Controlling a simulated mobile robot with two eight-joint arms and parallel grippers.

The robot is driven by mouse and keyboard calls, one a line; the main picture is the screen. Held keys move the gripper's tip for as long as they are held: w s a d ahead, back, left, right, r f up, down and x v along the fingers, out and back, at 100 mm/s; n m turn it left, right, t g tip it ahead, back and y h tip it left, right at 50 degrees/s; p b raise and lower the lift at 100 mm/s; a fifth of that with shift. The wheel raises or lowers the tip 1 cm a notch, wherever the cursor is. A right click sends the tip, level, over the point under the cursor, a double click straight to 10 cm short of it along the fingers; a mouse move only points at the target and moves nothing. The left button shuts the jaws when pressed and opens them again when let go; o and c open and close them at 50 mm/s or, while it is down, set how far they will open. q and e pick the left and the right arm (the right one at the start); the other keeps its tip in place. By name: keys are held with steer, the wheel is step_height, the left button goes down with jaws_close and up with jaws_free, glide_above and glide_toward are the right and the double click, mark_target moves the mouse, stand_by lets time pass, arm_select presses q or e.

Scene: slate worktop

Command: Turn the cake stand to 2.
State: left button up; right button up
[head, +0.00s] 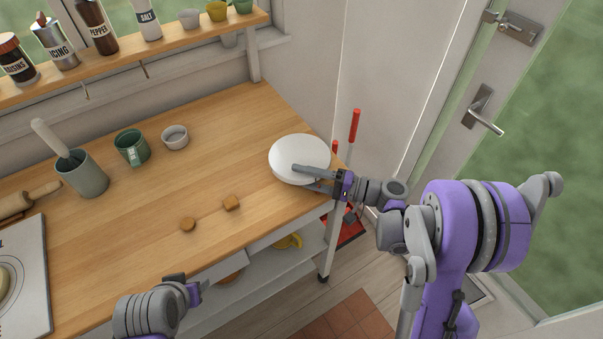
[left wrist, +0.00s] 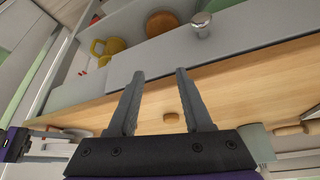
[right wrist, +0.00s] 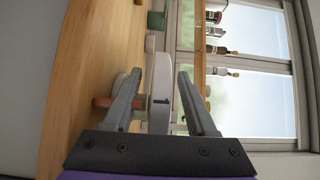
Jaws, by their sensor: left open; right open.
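The white round cake stand (head: 300,152) stands at the right end of the wooden worktop. In the right wrist view its rim (right wrist: 160,92) carries a dark mark that reads 1. My right gripper (head: 299,177) is open at the stand's near right side, one finger over the plate and the other lower. In the right wrist view the rim lies between the spread fingers (right wrist: 160,74); I cannot tell whether they touch it. A reddish piece (right wrist: 102,102) shows low beside the stand, partly behind a finger. My left gripper (left wrist: 160,73) is open and empty at the worktop's front edge.
Two small brown pieces (head: 232,203) lie on the worktop front. A white bowl (head: 175,137), green mug (head: 132,147) and grey mortar (head: 82,174) stand left of the stand. A red-handled tool (head: 355,126) stands beyond the right end. The worktop's middle is clear.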

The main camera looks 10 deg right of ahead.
steer(key=shift+w+a, duration=0.1)
steer(key=shift+a, duration=0.1)
jaws_close()
stand_by(1.4)
